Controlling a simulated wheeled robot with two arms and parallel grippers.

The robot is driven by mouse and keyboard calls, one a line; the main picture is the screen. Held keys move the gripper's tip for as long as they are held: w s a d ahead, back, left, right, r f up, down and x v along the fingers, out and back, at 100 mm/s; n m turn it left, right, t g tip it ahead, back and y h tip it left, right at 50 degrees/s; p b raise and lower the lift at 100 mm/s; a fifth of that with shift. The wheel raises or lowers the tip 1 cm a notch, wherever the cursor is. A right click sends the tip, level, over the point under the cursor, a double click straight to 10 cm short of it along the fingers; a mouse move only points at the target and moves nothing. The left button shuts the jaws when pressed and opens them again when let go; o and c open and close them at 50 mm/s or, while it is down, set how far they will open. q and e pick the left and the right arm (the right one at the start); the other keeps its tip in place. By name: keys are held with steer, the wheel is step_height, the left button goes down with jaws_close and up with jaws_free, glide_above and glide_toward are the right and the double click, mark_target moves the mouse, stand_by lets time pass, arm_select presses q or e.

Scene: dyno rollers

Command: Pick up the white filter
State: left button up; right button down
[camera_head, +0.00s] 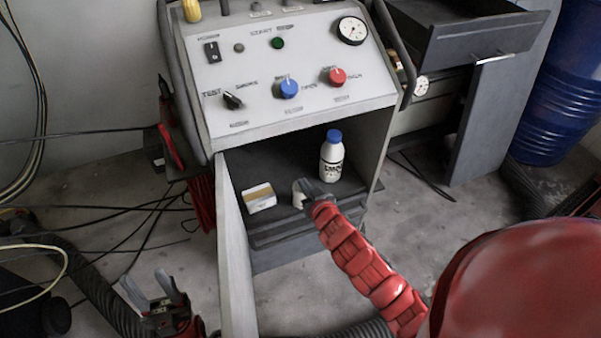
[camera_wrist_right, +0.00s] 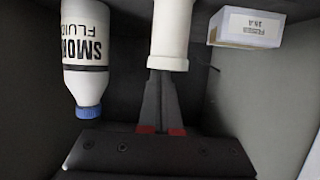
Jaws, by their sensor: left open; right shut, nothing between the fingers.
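The white filter (camera_head: 298,194) lies on the shelf inside the console, partly hidden by my right gripper (camera_head: 310,188). In the right wrist view the filter (camera_wrist_right: 171,38) is a white cylinder with a wider rim, right at the tips of my right gripper (camera_wrist_right: 161,76). The fingers are together and hold nothing; whether their tips touch the filter I cannot tell. My left gripper (camera_head: 155,292) is open and empty, low at the left, outside the console and far from the filter.
A white smoke-fluid bottle (camera_head: 331,160) with a blue cap stands right of the filter. A small fuse box (camera_head: 259,198) lies left of it. The console's open door (camera_head: 235,245) stands at the left of the compartment. The control panel (camera_head: 290,70) is above.

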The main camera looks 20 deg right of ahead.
steer(key=shift+s+d+f, duration=0.15)
steer(key=shift+f, duration=0.25)
steer(key=shift+r, duration=0.1)
steer(key=shift+r+p, duration=0.65)
steer(key=shift+p, duration=0.2)
